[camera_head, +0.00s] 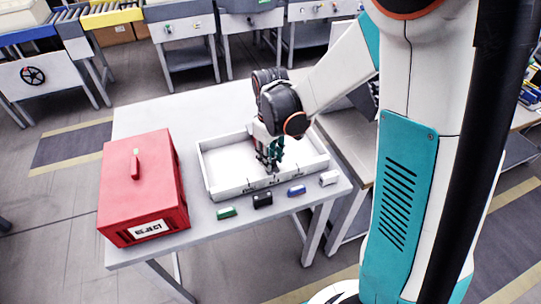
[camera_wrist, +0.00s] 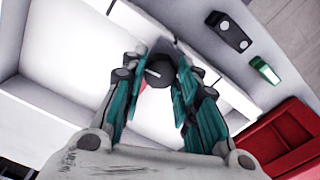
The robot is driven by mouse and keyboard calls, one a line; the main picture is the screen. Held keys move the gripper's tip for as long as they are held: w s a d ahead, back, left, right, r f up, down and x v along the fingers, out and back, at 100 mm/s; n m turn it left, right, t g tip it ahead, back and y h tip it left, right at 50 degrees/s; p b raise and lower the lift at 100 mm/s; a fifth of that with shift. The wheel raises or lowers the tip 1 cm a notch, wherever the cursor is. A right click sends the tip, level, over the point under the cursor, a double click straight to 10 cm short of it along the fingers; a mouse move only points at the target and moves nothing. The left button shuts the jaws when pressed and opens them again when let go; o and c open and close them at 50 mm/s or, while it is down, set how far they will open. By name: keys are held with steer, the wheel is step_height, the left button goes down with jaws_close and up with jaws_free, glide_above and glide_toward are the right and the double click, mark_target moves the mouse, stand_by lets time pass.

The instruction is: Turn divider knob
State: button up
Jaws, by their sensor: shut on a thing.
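The white tray (camera_head: 208,180) sits on the grey table. My gripper (camera_head: 271,168) points down at the tray's front wall, near its middle. In the wrist view its teal fingers (camera_wrist: 160,85) are closed around a dark round knob (camera_wrist: 158,72) with a light line across its face. This is the divider knob. In the head view the gripper covers most of it. A small red patch shows beside the knob in the wrist view. The white divider (camera_wrist: 95,50) runs across the tray there. I cannot tell how far the knob is turned.
A red box marked REJECT (camera_head: 140,185) stands left of the tray. A green block (camera_head: 226,212), a black block (camera_head: 262,200), a blue block (camera_head: 297,190) and a white block (camera_head: 328,178) lie along the table's front edge. The table's back left is clear.

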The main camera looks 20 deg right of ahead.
steer(key=shift+n, duration=1.3)
steer(key=shift+s+n, duration=0.1)
steer(key=shift+n, duration=0.2)
steer(key=o, duration=1.1)
steer(key=shift+f, duration=0.1)
steer(key=shift+c, duration=0.2)
step_height(320, 180, up, 12)
